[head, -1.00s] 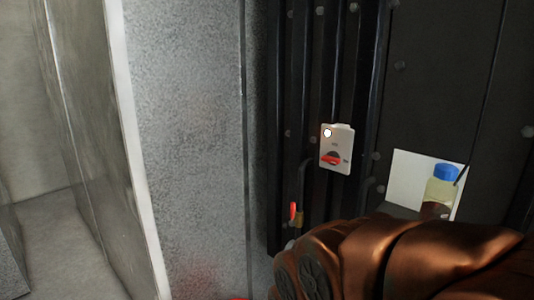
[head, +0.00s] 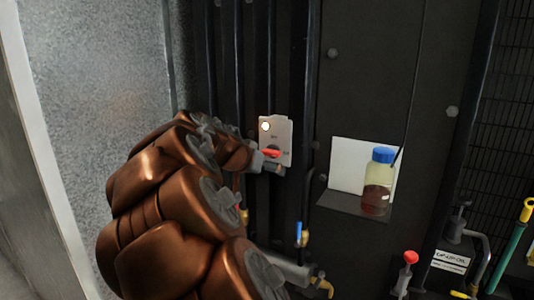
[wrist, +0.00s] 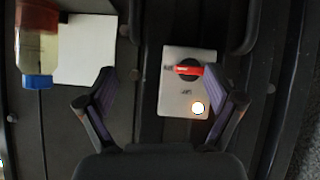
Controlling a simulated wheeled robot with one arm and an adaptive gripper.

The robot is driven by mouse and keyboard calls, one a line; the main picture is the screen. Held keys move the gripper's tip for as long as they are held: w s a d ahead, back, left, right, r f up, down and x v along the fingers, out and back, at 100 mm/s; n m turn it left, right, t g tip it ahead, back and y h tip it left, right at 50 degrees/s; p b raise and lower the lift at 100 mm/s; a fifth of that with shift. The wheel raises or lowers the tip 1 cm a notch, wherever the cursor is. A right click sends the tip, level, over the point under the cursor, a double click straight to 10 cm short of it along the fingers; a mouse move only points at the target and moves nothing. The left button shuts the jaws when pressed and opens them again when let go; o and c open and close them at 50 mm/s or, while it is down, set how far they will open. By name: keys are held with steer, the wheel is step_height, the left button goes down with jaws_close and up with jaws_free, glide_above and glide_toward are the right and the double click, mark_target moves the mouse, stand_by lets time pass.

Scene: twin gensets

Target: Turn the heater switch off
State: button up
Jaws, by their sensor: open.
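The heater switch is a white plate (head: 277,130) with a red rotary handle (head: 271,153) and a lit round lamp (head: 265,126), on a dark ribbed panel. In the wrist view the plate (wrist: 172,98) appears turned over, with the red handle (wrist: 188,70) lying about level across its dark dial and the lamp (wrist: 198,107) glowing. My gripper (wrist: 162,97) is open, its two fingers apart on either side of the plate's near part. I cannot tell whether it touches the plate. In the head view my arm reaches in from the left, and the gripper (head: 270,166) partly hides the plate's lower edge.
A blue-capped bottle (head: 377,190) with dark liquid stands on a small ledge before a white card (head: 348,163), right of the switch. A red-knobbed valve (head: 410,258), a blue-handled valve (head: 298,234) and pipes sit lower. A grey wall (head: 95,80) stands at left.

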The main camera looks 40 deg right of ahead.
steer(key=m+t+h, duration=0.1)
steer(key=h, duration=0.1)
glide_toward(270, 151)
steer(key=d, duration=0.1)
steer(key=shift+p+x, duration=1.25)
steer(key=shift+x, duration=2.8)
steer(key=shift+f, duration=0.15)
steer(key=shift+c, duration=0.2)
steer(key=c, duration=1.1)
